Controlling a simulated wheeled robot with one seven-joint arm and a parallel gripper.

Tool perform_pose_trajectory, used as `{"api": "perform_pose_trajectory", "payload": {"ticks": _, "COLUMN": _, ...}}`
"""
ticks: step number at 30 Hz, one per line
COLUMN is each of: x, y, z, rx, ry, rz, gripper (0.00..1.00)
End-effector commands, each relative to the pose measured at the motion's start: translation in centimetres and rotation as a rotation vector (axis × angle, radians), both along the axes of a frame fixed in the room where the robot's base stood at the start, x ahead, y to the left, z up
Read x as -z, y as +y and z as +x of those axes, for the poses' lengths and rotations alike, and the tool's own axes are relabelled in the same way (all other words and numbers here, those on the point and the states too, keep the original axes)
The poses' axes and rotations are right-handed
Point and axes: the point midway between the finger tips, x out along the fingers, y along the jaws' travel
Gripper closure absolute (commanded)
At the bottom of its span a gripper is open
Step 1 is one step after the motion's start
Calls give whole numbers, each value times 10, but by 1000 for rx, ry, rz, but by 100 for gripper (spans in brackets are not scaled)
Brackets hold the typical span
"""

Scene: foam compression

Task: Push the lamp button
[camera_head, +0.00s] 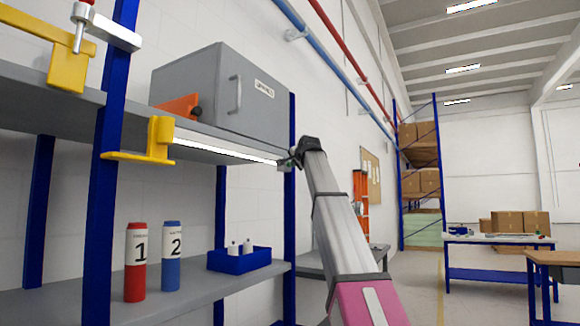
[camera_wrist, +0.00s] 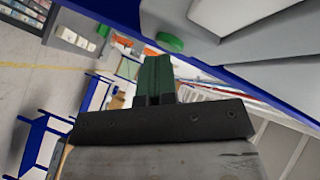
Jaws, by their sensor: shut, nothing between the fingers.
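The lit lamp strip (camera_head: 225,145) runs under the upper shelf on the left in the head view.
A grey cabinet (camera_head: 222,95) stands on the upper shelf above the lamp. A blue post (camera_head: 290,215) is close to my gripper. Red (camera_head: 135,262) and blue (camera_head: 171,256) bottles and a blue bin (camera_head: 238,260) stand on the lower shelf. The aisle to the right is open.

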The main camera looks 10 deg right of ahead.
Motion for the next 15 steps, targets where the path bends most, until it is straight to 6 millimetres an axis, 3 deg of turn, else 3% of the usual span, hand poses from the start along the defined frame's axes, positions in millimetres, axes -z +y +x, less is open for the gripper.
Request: {"api": "perform_pose_trajectory", "payload": {"ticks": 15, "x": 0, "y": -7, "z": -5, "rx": 0, "ry": 0, "rz": -1, "gripper": 100}}
